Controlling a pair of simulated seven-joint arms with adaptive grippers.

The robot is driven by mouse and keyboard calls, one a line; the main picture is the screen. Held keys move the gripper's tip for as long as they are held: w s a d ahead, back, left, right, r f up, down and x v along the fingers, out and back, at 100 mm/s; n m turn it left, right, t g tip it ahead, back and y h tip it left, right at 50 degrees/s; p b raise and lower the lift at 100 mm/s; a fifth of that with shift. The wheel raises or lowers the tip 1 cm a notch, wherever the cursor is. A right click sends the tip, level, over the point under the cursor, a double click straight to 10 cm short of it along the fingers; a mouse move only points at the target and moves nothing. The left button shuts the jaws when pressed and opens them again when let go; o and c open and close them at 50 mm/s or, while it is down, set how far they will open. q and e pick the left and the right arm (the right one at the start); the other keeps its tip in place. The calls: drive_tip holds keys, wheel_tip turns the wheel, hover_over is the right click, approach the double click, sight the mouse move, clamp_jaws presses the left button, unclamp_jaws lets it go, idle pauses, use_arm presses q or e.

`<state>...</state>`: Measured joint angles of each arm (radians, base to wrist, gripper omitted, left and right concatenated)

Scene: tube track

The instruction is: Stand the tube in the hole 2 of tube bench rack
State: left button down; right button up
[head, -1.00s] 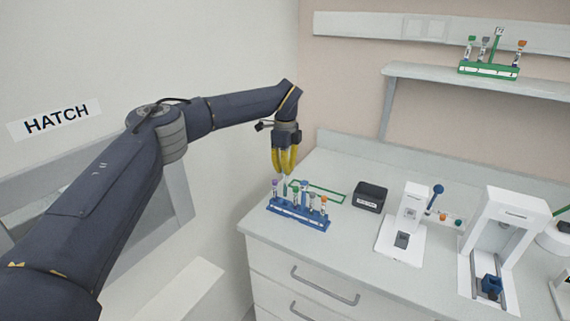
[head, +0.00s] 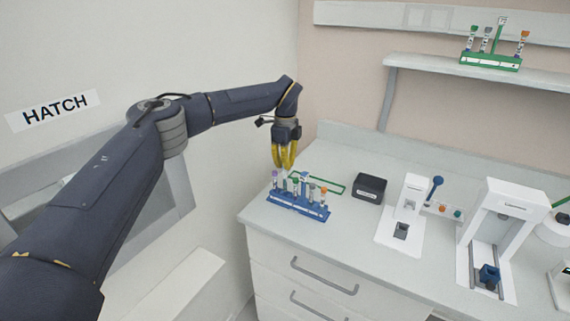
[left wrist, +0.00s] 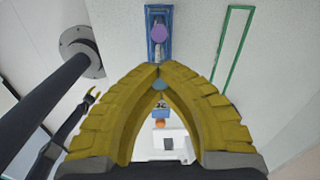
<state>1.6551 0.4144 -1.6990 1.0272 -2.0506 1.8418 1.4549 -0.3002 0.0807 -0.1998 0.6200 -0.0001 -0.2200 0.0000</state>
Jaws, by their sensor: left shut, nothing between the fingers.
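The blue tube bench rack (head: 297,206) stands on the bench near its left corner. It holds several capped tubes in a row: a purple cap (head: 275,173) at the left end, then a green cap (head: 284,183), blue or grey ones, and an orange cap (head: 323,190) at the right. My left gripper (head: 286,166) is just above the left part of the rack, pointing down, shut and empty. In the left wrist view the purple-capped tube (left wrist: 158,33) is beyond the closed fingertips (left wrist: 160,75). I cannot tell which tube is the task's. The hole numbers are unreadable.
A green outline (head: 320,184) lies behind the rack. A black box (head: 370,188) and white devices (head: 404,220) stand to the right. A green rack (head: 490,62) with tubes sits on the wall shelf.

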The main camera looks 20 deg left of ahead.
use_arm(q)
drive_tip(key=shift+f, duration=1.55)
idle(1.3)
drive_tip(key=c, duration=1.5)
unclamp_jaws()
wheel_tip(320, 180, up, 12)
drive_tip(key=shift+r, duration=0.1)
